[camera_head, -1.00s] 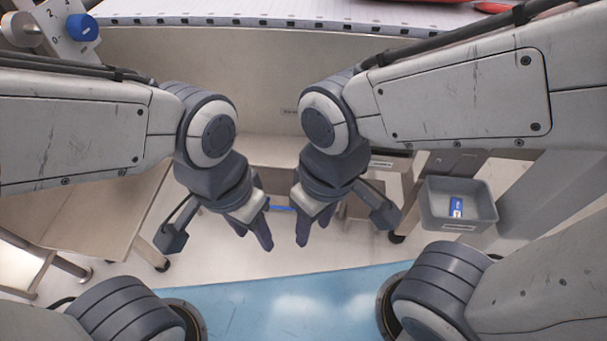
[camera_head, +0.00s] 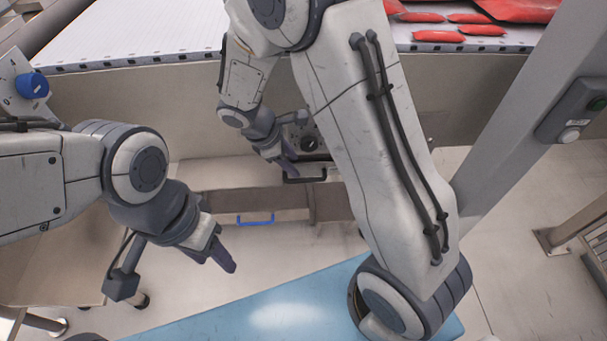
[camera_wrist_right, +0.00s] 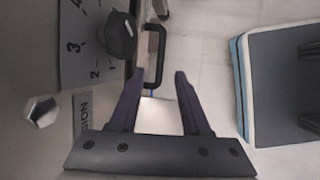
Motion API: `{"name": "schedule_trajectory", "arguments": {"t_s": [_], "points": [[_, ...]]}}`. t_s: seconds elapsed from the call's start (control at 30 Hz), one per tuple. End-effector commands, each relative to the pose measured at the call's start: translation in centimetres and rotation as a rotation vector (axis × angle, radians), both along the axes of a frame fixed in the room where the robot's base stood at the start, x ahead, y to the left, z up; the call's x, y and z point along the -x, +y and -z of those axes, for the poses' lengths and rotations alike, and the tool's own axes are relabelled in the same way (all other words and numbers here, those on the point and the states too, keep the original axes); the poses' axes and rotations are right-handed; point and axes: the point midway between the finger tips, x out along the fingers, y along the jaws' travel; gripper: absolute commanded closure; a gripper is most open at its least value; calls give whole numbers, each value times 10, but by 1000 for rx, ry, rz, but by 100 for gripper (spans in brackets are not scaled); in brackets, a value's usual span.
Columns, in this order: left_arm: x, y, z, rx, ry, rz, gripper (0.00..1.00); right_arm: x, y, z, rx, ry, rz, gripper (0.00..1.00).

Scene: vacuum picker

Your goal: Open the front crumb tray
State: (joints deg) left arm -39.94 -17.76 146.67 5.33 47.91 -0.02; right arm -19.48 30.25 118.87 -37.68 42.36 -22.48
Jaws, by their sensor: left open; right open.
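A long brown tray front (camera_head: 220,205) with a blue handle (camera_head: 256,220) sits low under the conveyor. A black handle (camera_head: 304,179) is higher, below a panel with a black dial (camera_head: 310,143). I cannot tell from a label which one is the crumb tray. My right gripper (camera_head: 287,160) is open and empty, close above and left of the black handle. In the right wrist view the open fingers (camera_wrist_right: 160,76) point toward the black handle (camera_wrist_right: 162,55), which is not between them. My left gripper (camera_head: 222,262) is open and empty, below and left of the blue handle.
A conveyor (camera_head: 150,35) with red packets (camera_head: 430,17) runs along the back. A grey post (camera_head: 520,110) with a switch box stands at right. A blue mat (camera_head: 280,310) lies in front. The floor before the tray is clear.

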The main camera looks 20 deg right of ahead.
Motion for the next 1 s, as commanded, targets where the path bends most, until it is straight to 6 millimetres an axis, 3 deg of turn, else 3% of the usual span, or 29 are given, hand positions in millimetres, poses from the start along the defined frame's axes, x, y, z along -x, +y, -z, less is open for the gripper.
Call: {"name": "schedule_trajectory", "arguments": {"t_s": [0.03,0.2,0.4,0.83,0.87,0.97,1.0], "points": [[0,0,8,0,0,0,50,1,-5,14,1,5,2,53],[0,0,21,0,0,0,50,-1,-18,44,0,4,3,53],[0,0,31,0,0,0,50,-3,-30,68,0,2,3,53],[0,0,33,0,0,0,50,-4,-34,76,-1,1,3,53],[0,0,33,0,0,0,50,-4,-34,76,-1,1,3,60],[0,0,33,0,0,0,50,-4,-34,76,-1,1,3,99],[0,0,33,0,0,0,50,-4,-34,76,-1,1,3,100]]}}
